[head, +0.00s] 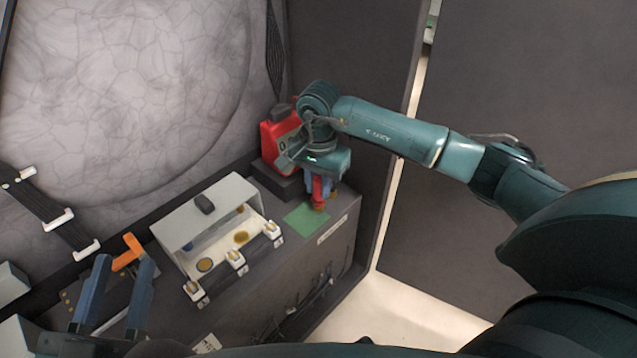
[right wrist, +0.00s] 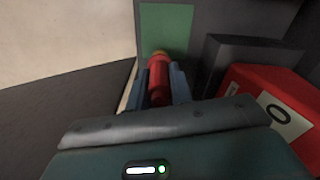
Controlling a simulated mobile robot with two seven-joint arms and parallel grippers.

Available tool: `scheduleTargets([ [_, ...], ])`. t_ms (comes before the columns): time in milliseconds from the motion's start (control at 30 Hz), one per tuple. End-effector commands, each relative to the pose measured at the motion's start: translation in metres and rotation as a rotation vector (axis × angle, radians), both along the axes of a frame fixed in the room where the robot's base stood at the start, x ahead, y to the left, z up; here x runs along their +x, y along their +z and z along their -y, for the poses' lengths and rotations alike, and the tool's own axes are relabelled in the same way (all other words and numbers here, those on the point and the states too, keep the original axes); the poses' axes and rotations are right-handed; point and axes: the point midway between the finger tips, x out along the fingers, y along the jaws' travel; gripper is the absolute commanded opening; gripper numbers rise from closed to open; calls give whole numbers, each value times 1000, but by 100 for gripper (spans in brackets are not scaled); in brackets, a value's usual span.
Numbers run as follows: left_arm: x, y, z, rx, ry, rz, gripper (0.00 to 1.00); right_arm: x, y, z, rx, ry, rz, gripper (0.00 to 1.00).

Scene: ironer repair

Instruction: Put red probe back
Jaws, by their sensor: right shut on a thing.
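My right gripper (head: 318,188) is shut on the red probe (head: 319,198), which points downward beside the dark block. In the right wrist view the red probe (right wrist: 159,78) sits between the two blue-grey fingers (right wrist: 160,88), its far end toward the green pad. The red unit (head: 276,136) with a pale label stands behind the gripper, on or against a dark block (head: 270,181); it shows also at the right of the wrist view (right wrist: 268,100). My left gripper (head: 124,262) is open at the lower left, an orange part near its fingertips.
A green pad (head: 307,218) lies on the bench top in front of the dark block. A grey-white open housing (head: 210,208) with several white clips along its front stands left of it. An orange bracket (head: 128,252) is at the left. A wall rises at the right.

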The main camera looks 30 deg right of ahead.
Motion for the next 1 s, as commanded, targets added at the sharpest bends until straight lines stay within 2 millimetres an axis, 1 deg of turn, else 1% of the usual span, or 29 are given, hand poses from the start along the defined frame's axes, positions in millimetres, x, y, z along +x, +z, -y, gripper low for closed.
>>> scheduleTargets([
  [667,0,-12,-1,0,4,-5,36,0,-14,0,0,0,0,0],
  [700,0,-11,-1,0,4,-5,36,0,-13,0,0,0,1,24],
  [900,0,-11,-1,0,4,-5,36,0,-13,0,0,0,0,40],
  [1000,0,-11,-1,0,4,-5,36,0,-13,0,0,0,0,47],
])
